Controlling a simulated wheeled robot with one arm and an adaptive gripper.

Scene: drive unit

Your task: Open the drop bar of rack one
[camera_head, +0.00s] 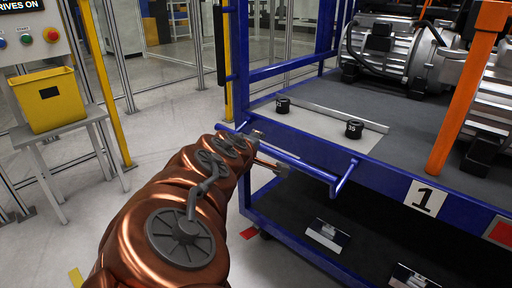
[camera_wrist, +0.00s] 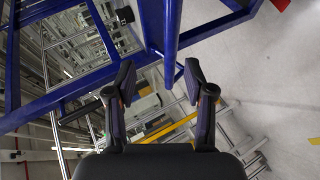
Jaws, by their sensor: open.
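Rack one (camera_head: 376,172) is a blue frame with a white "1" label (camera_head: 425,197) on its front edge. A blue drop bar (camera_head: 305,167) with bent ends sticks out along the rack's front left side. In the wrist view the blue bar (camera_wrist: 172,30) runs down from the top edge, between the two fingertips in the picture. My gripper (camera_head: 262,150) is at the bar in the head view, partly hidden by my copper-coloured arm. In the wrist view my gripper (camera_wrist: 160,75) has its fingers apart. I cannot tell whether either finger touches the bar.
The rack's upper deck holds two black weights (camera_head: 354,130) (camera_head: 283,105), motors (camera_head: 400,55) and an orange post (camera_head: 466,90). The dark lower shelf (camera_head: 360,230) holds small labelled items. A yellow bin (camera_head: 48,98) stands on a table at left. Floor between them is mostly clear.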

